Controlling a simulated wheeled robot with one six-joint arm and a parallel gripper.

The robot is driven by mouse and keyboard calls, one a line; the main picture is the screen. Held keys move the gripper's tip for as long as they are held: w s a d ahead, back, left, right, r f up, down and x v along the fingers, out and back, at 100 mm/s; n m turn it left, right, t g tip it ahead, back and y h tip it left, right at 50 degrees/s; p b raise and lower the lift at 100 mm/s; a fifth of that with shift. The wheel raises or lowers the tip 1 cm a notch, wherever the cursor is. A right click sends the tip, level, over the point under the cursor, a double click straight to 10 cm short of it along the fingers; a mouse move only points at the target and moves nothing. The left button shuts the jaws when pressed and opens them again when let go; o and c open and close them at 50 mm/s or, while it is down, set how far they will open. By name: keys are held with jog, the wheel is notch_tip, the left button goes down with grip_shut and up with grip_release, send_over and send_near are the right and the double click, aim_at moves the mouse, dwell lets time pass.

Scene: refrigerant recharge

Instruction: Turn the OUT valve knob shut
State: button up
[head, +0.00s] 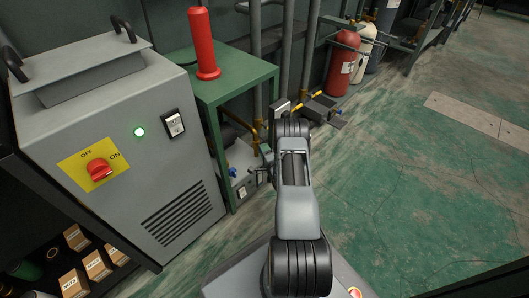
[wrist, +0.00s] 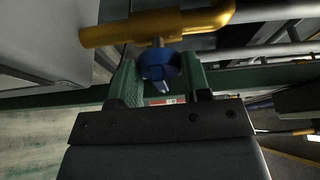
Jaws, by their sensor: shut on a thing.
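In the wrist view a blue valve knob (wrist: 158,65) hangs on a short stem under a yellow-brass pipe (wrist: 165,22). My gripper (wrist: 161,78) has its two green fingers on either side of the knob and is shut on it. No OUT label is readable here. In the head view my arm reaches down beside the green stand, and my gripper is mostly hidden behind its own links. A small blue part (head: 232,172) shows low by the stand; I cannot tell whether it is the same knob.
A grey machine (head: 120,130) with a red rotary switch (head: 99,170) and a lit green lamp stands at left. A green stand (head: 235,75) carries a red cylinder (head: 203,45). Pipes run behind my arm. A red tank (head: 343,65) stands farther back. The floor at right is clear.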

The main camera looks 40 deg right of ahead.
jog(key=n, duration=0.2)
jog(key=n+t, duration=0.1)
jog(key=n, duration=0.1)
jog(key=shift+f+t, duration=0.15)
jog(key=shift+t, duration=0.15)
jog(key=o, duration=0.9)
